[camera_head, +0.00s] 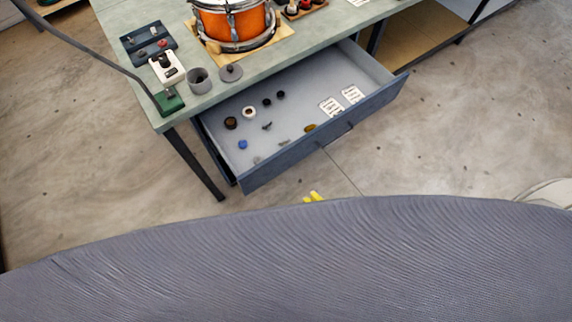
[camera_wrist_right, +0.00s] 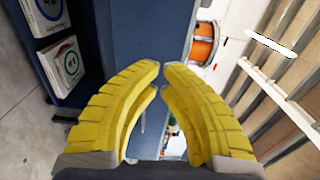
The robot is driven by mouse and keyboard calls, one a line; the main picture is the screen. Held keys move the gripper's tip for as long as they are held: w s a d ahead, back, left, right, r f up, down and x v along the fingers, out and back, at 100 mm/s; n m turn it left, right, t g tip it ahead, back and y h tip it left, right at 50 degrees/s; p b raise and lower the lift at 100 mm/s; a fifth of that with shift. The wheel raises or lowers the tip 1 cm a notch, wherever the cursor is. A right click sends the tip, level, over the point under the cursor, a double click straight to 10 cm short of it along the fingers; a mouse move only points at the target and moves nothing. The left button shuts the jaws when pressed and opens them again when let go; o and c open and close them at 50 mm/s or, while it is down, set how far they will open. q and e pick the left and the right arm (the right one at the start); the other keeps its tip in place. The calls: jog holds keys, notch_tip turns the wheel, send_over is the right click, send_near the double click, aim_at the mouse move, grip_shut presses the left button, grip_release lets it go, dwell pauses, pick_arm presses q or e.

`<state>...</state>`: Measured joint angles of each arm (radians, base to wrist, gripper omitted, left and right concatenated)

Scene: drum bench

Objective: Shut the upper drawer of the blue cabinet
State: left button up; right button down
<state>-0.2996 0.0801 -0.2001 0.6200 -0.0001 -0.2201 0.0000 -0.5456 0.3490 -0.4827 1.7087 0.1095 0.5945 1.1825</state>
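The blue drawer (camera_head: 335,134) is pulled out from under the bench top, with its pale inside open to view. Several small parts and two white cards (camera_head: 342,101) lie in it. My right gripper (camera_head: 312,196) shows only as two yellow fingertips in front of the drawer's front panel, apart from it in the picture. In the right wrist view the yellow fingers (camera_wrist_right: 161,66) curve together, their tips almost meeting, with nothing seen held. A blue panel (camera_wrist_right: 140,30) lies beyond them. My left gripper is not in view.
The green bench top (camera_head: 285,70) carries an orange drum (camera_head: 232,22), a grey cup (camera_head: 199,80) and a lamp base (camera_head: 169,101). A bench leg (camera_head: 195,165) stands left of the drawer. A large grey surface hides the near foreground. Open floor lies to the right.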

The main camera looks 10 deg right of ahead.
aim_at(281, 162)
jog(key=x, duration=1.4)
